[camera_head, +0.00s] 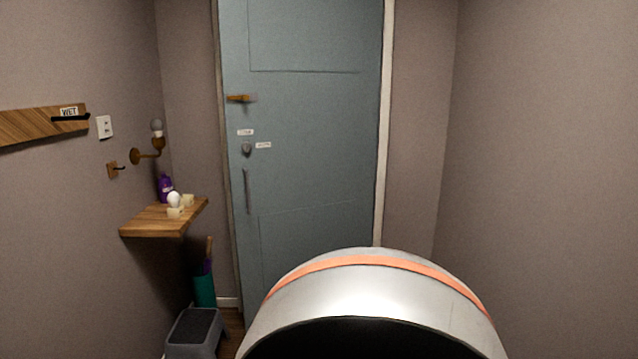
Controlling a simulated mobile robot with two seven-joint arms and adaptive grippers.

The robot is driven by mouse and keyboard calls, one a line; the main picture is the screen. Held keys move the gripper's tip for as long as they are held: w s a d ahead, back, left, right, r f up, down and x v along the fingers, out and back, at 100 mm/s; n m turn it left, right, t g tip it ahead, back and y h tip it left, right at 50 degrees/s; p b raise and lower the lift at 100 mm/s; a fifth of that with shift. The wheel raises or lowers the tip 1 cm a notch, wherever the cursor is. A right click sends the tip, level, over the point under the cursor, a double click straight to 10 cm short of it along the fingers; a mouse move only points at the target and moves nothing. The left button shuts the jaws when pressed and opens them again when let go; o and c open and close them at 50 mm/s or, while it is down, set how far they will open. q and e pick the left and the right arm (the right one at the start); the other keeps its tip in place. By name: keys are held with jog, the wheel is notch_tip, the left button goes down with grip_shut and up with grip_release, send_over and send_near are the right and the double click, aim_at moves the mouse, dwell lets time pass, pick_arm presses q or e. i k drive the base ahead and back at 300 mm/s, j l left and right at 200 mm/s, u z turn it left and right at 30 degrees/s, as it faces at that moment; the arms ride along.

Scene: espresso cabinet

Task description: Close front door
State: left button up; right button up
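The front door (305,130) is a blue-grey panel door straight ahead in the head view. It stands in a pale frame (384,110) and looks flush or nearly flush with it; I cannot tell whether it is latched. A brass-coloured handle (238,98) is at its upper left. A round lock knob (247,148) with small white labels and a vertical grey pull bar (247,190) sit below it. A large silver rounded part with an orange band, mine, covers the bottom middle and hides the door's lower right. Neither gripper shows.
A wooden corner shelf (140,229) with candles and a purple bottle (166,188) juts from the left wall, below a wall lamp (146,152). A grey step stool (192,335) and a teal bin (205,291) stand beneath. The right wall (545,150) is bare.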

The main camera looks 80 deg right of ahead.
aim_at(310, 70)
jog(key=z, duration=2.55)
jog(key=i+j+u, duration=0.15)
jog(key=i, duration=0.55)
